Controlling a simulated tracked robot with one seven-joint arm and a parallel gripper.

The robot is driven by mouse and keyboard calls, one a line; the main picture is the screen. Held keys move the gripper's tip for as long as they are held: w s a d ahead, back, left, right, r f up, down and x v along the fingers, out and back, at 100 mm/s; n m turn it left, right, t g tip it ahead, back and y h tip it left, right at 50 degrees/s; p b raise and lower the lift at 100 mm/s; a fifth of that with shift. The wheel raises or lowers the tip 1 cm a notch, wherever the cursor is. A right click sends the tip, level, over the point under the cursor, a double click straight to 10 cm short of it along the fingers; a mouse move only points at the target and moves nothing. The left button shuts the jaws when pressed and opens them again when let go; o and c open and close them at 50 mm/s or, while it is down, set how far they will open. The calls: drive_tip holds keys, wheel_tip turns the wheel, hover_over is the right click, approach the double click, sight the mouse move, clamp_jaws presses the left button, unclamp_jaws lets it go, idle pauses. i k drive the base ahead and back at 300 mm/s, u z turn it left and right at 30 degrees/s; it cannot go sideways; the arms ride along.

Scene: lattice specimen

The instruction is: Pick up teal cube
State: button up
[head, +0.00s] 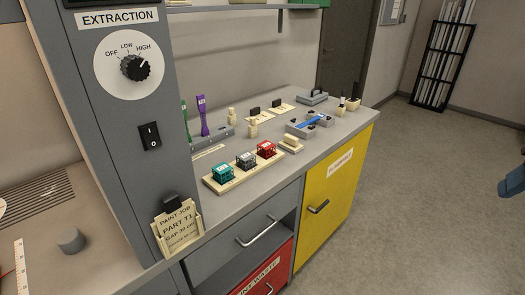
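The teal cube (223,172) is a small lattice block at the left end of a cream tray (237,180) on the grey counter, near its front edge. A grey lattice cube (246,160) sits in the middle of the tray and a red one (266,149) at its right end. The three stand in a row, apart from each other. My gripper is not clearly in view; only a small blue piece at the far right edge shows, and I cannot tell what it is.
A grey panel (140,190) with an extraction dial (136,68) stands left of the tray. A card holder (179,229) is mounted low on it. Behind the cubes are purple and green upright items, blocks and a grey fixture (309,125). Open floor (420,200) lies to the right.

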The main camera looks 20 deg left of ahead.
sight(221, 170)
drive_tip(key=u, duration=0.35)
drive_tip(key=i, duration=1.05)
drive_tip(key=u, duration=0.8)
drive_tip(key=k, duration=0.8)
drive_tip(key=u, duration=0.2)
drive_tip(key=i, duration=0.85)
drive_tip(key=z, duration=0.1)
